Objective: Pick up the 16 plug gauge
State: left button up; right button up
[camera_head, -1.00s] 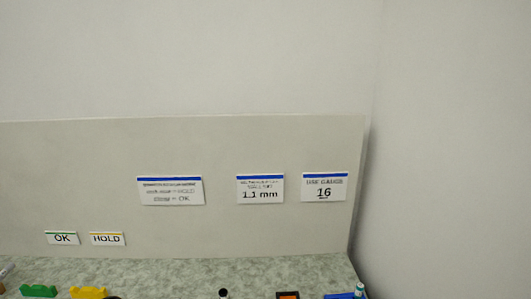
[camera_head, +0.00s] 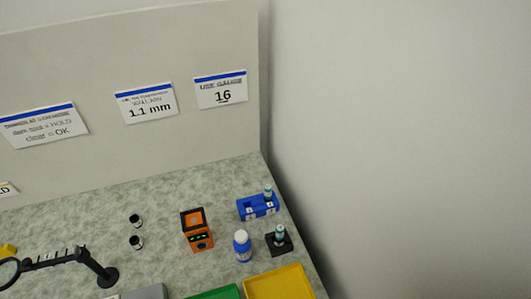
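A blue block (camera_head: 256,207) with small white labels stands at the back right of the bench. A teal-topped piece (camera_head: 268,191), which looks like a plug gauge, stands upright at its right end. A second teal-topped piece (camera_head: 280,232) stands upright on a small black base (camera_head: 283,247) in front of the block. The labels are too small to read, so I cannot tell which piece is the 16 gauge. A wall card (camera_head: 222,91) reads "USE GAUGE 16". Neither of my grippers is in view.
Two small dark-and-white cylinders (camera_head: 136,231) and a black-armed magnifier (camera_head: 75,259) are further left. Yellow (camera_head: 300,273) and green (camera_head: 222,292) trays lie in front.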

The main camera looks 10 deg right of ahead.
aim_at(280, 228)
jog(key=k+j+z, duration=0.1)
jog(key=k+j, duration=0.15)
jog(key=j, duration=0.2)
jog(key=k+j+z, duration=0.1)
jog(key=k+j, duration=0.15)
jog(key=j, duration=0.15)
jog(key=k+j, duration=0.25)
jog(key=j, duration=0.15)
jog(key=z, duration=0.05)
